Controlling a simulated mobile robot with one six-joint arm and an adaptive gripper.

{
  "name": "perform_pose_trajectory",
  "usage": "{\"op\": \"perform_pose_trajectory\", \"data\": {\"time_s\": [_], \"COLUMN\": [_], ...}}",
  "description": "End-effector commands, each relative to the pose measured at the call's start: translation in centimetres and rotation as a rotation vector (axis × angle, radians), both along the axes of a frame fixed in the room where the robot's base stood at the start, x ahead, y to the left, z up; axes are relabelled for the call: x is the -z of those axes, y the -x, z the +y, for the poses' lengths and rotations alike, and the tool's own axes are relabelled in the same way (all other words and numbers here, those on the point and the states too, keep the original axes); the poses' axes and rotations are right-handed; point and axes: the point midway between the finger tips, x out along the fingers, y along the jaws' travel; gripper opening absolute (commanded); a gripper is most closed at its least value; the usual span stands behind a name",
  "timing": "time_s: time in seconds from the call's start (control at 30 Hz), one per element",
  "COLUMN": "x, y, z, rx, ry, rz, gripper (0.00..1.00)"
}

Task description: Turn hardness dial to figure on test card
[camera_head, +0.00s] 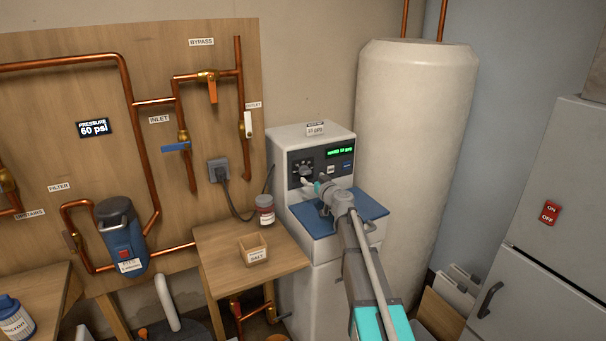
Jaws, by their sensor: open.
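The pale water softener cabinet (300,142) stands in the middle with a dark control panel on its front. The hardness dial (302,167) is at the panel's left, partly hidden by my gripper. A green display (341,152) glows at the upper right of the panel; its small figure is hard to read. My gripper (314,183) is open and empty, right at the dial's lower edge. I cannot tell whether it touches the dial.
A blue lid or shelf (373,205) juts out below the panel, under my arm. A wooden table (225,250) at the left holds a jar (265,208) and a small box (252,248). A tall tank (415,130) stands close at the right. Copper pipes with valves line the board.

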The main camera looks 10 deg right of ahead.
Motion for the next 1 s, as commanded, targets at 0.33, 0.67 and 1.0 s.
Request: {"op": "perform_pose_trajectory", "data": {"time_s": [0.33, 0.67, 1.0], "x": [0.0, 0.0, 0.0], "y": [-4.1, -4.7, -4.7], "z": [1.2, 1.5, 1.5], "rx": [0.000, 0.000, 0.000], "ry": [0.000, 0.000, 0.000], "rz": [0.000, 0.000, 0.000], "gripper": [0.90, 0.90, 0.55]}}
